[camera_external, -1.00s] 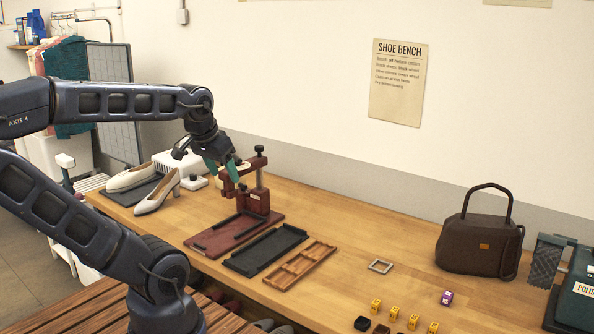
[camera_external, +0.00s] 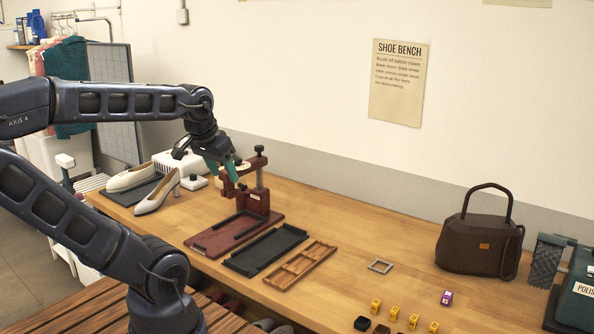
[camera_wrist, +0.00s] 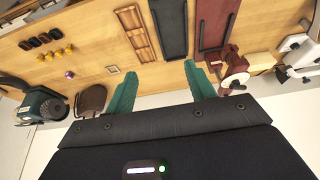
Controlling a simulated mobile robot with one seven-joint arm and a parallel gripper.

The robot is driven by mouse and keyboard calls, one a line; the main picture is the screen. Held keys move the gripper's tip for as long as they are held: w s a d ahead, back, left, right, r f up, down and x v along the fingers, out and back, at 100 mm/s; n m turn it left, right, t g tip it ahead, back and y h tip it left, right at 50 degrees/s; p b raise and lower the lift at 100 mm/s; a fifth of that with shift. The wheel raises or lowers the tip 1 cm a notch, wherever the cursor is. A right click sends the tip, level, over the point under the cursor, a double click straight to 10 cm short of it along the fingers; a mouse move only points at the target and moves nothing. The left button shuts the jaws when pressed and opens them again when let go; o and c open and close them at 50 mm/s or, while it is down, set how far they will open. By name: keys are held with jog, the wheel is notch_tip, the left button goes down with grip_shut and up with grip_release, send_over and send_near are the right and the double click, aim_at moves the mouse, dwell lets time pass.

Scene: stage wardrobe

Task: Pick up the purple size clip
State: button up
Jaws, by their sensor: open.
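The purple size clip (camera_external: 446,298) is a small cube with pale marks on its face. It sits on the wooden bench right of centre, just behind the yellow clips. It also shows as a small purple dot in the wrist view (camera_wrist: 70,74). My gripper (camera_external: 222,173) is far to its left, raised beside the dark red press (camera_external: 251,200). Its two teal fingers (camera_wrist: 158,92) stand wide apart in the wrist view with nothing between them.
Several yellow clips (camera_external: 395,313) lie in front of the purple one, with dark blocks (camera_external: 362,323) nearby. A grey square frame (camera_external: 380,266), a wooden tray (camera_external: 301,265) and a black tray (camera_external: 266,250) lie leftward. A brown handbag (camera_external: 480,243) stands behind.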

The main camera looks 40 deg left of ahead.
jog(key=w+d+r+m+g, duration=0.1)
jog(key=w+d+m, duration=0.2)
jog(key=w+d, duration=0.3)
jog(key=w+d+r+m, duration=0.2)
jog(key=w+d, duration=0.2)
jog(key=w, duration=0.5)
jog(key=m+g, duration=0.4)
jog(key=m, duration=0.9)
send_over(452, 295)
notch_tip(452, 295, down, 26)
notch_tip(452, 295, down, 10)
jog(key=shift+f, duration=0.1)
jog(key=c, duration=1)
